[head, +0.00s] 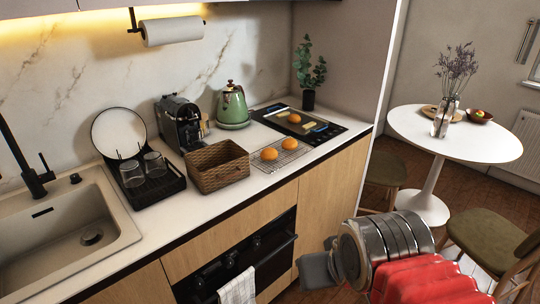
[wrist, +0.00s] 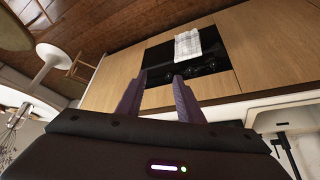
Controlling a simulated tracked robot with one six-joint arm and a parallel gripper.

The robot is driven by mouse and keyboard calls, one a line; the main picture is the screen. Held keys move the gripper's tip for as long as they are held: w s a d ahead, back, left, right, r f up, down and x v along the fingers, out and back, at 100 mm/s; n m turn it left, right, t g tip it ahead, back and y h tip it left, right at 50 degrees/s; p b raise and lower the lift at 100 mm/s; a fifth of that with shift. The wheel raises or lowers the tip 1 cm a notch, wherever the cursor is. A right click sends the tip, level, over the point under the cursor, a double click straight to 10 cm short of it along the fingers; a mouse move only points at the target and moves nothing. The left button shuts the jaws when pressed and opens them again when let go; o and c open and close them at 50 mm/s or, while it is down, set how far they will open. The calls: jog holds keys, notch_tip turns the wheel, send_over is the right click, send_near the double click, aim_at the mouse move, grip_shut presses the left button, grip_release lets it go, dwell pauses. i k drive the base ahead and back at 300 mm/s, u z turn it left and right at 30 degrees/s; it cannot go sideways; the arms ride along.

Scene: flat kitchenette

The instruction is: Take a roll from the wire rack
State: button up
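The wire rack (head: 292,161) lies on the white counter and carries two round orange-brown rolls. One roll (head: 269,153) is at its left and the other roll (head: 289,142) at its right. My gripper (head: 314,270) is low in front of the cabinets, below and apart from the rack. In the wrist view my gripper (wrist: 157,88) has its two dark fingers spread with nothing between them. The rack and rolls do not show in the wrist view.
A wicker basket (head: 217,170) stands just left of the rack. Behind the rack, a dark hob (head: 335,131) bears a tray with another roll (head: 294,118). A green kettle (head: 232,104) stands at the back. An oven with a towel (head: 238,287) is below.

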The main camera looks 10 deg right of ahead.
aim_at(268, 154)
jog(key=z, duration=2.05)
jog(key=i, duration=1.45)
